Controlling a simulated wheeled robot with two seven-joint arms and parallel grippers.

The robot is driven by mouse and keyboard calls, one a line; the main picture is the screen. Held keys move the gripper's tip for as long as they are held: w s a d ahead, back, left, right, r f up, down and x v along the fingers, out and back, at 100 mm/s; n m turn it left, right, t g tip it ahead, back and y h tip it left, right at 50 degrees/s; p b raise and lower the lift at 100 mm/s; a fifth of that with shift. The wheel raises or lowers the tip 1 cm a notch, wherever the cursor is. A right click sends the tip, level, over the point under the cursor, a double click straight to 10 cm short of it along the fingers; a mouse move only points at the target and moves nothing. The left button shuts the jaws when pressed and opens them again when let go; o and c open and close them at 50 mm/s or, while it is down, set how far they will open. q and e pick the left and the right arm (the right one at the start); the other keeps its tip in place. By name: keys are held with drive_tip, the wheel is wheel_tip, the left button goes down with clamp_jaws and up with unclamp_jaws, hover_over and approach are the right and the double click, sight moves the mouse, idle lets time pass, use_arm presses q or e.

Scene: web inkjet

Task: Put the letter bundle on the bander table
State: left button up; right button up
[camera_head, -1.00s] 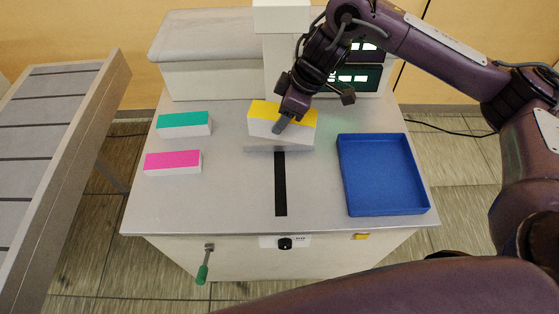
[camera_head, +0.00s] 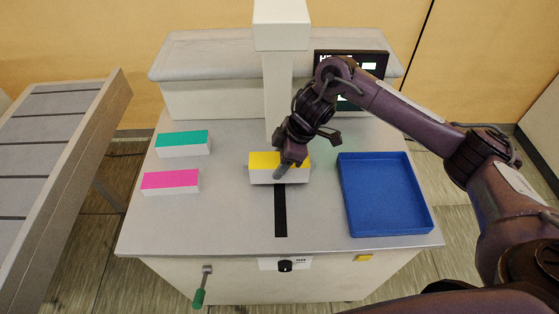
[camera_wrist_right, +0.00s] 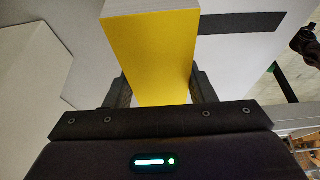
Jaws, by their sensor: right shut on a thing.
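The letter bundle with a yellow top (camera_head: 264,160) and white sides is at the rear end of the black strip (camera_head: 280,215) on the grey bander table (camera_head: 235,220). My right gripper (camera_head: 281,170) is shut on it from above. In the right wrist view, the bundle's yellow face (camera_wrist_right: 152,55) sits between the two dark fingers (camera_wrist_right: 160,90). I cannot tell for sure whether its underside touches the tabletop. My left gripper is not in view.
A teal-topped bundle (camera_head: 183,139) and a pink-topped bundle (camera_head: 170,180) lie at the table's left. A blue tray (camera_head: 385,195) stands at the right. A white column (camera_head: 278,95) rises behind the held bundle. A slatted conveyor (camera_head: 50,150) is at the far left.

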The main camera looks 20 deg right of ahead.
drive_tip(key=shift+f, duration=0.2)
drive_tip(key=shift+f, duration=0.2)
drive_tip(key=shift+f, duration=0.4)
drive_tip(key=o, duration=1.2)
drive_tip(key=shift+c, duration=0.2)
drive_tip(key=shift+r, duration=0.1)
drive_tip(key=shift+r, duration=0.3)
drive_tip(key=p+v, duration=0.1)
drive_tip(key=v, duration=1.1)
drive_tip(key=shift+r, duration=0.2)
